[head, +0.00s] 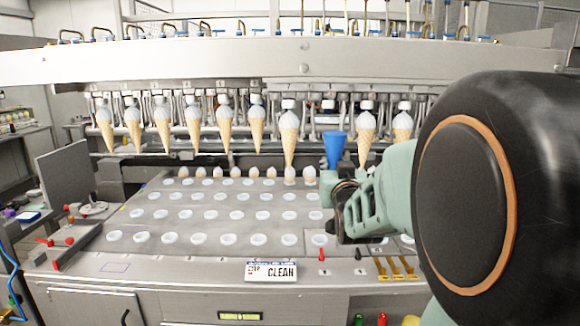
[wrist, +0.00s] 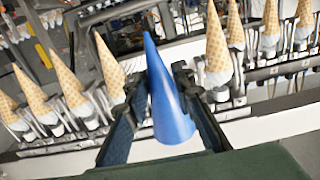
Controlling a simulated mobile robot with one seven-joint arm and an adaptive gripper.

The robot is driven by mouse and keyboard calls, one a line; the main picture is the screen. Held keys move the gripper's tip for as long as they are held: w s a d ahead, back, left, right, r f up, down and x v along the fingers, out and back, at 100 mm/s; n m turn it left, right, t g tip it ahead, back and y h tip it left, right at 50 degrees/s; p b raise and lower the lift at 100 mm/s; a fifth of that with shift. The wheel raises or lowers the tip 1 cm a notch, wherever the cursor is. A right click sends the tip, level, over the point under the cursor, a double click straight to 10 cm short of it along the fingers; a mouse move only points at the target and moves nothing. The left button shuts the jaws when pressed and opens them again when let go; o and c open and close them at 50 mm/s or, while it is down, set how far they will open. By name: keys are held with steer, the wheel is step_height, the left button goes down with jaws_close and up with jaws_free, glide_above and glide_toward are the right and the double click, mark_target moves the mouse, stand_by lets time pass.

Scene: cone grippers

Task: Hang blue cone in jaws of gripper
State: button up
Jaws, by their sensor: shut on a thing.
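The blue cone (head: 334,152) is held by my gripper (head: 340,212) in front of the row of hanging cones. In the head view its wide end is up and its lower part is hidden behind my gripper. In the wrist view the blue cone (wrist: 168,100) stands between the two fingers of my gripper (wrist: 155,85), with its point toward the top. The machine's jaws (head: 327,108) hang in a row under the beam. The jaws just behind the blue cone show no cone and are partly hidden by it.
Several wafer cones (head: 289,140) hang from the row to the left, and two (head: 366,138) hang to the right, close to the blue cone. A steel plate (head: 145,215) with rows of white-rimmed holes lies below. A sign (head: 271,271) reads CLEAN at the front edge.

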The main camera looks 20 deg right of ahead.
steer(key=shift+f+b, duration=0.15)
steer(key=shift+b, duration=0.55)
steer(key=b+x, duration=0.1)
steer(key=x, duration=0.5)
steer(key=shift+w+b, duration=0.2)
steer(key=shift+b, duration=0.2)
steer(key=shift+b, duration=0.5)
steer(key=shift+w, duration=0.15)
steer(key=shift+b+x, duration=0.3)
steer(key=shift+x, duration=1.35)
steer(key=shift+w, duration=0.15)
steer(key=shift+x, duration=1.85)
steer(key=shift+d, duration=0.1)
